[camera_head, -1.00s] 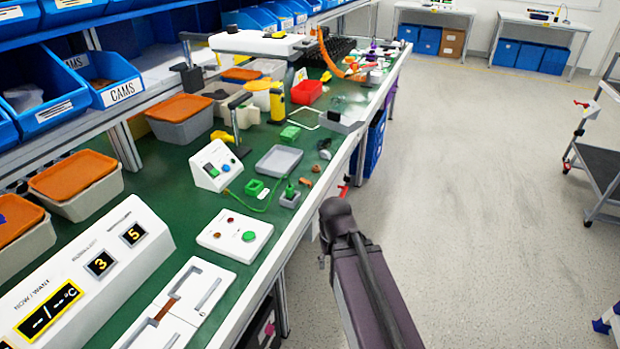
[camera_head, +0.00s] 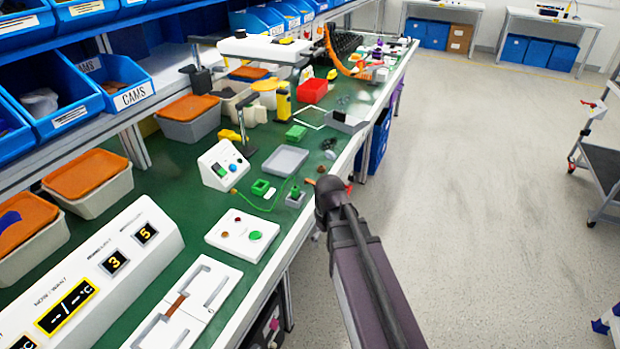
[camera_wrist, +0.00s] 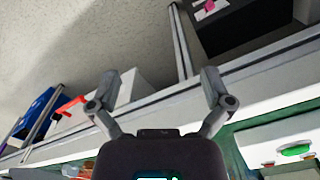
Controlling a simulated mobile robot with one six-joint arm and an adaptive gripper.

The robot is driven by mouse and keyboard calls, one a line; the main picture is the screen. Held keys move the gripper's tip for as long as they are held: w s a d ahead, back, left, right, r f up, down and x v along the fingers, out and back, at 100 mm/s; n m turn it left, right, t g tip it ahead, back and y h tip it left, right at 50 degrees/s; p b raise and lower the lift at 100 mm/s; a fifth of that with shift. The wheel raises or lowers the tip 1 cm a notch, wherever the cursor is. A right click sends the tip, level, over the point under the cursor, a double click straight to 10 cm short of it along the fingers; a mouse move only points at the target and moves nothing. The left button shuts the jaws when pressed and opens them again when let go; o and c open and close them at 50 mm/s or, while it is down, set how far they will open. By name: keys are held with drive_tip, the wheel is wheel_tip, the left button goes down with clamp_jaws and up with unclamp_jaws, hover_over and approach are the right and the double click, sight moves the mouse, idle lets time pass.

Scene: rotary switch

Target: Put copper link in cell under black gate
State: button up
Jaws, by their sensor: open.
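In the head view, a copper-coloured strip (camera_head: 177,304) lies on a white two-part plate (camera_head: 222,272) at the near end of the bench, beside grey bars. I cannot tell for sure that it is the copper link. Small brown pieces (camera_head: 309,182) lie farther along, near the front edge. I cannot make out a black gate or its cell. My gripper (camera_wrist: 160,76) is open in the wrist view with nothing between its fingers. It is over the bench's front edge. Its fingers cannot be made out in the head view.
A white button panel (camera_head: 226,230) and a sloped display box (camera_head: 105,259) stand on the green bench. A grey tray (camera_head: 285,160), a green-buttoned box (camera_head: 222,166) and bins with orange lids (camera_head: 84,174) crowd it.

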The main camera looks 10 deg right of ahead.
drive_tip(key=w+r+n+p, duration=0.7)
drive_tip(key=w+r+n, duration=0.1)
drive_tip(key=w+n, duration=0.3)
drive_tip(key=w+r+n+p, duration=0.8)
drive_tip(key=w+n, duration=0.2)
drive_tip(key=w, duration=0.3)
drive_tip(key=shift+r+n+p, duration=0.25)
drive_tip(key=shift+n+p, duration=0.05)
drive_tip(key=shift+n, duration=0.1)
drive_tip(key=shift+s+d+f, duration=0.1)
drive_tip(key=b, duration=0.9)
hover_over(311, 181)
wheel_tip(311, 181, down, 8)
drive_tip(key=shift+f, duration=0.2)
drive_tip(key=shift+f+b, duration=2.45)
drive_tip(key=shift+f, duration=0.15)
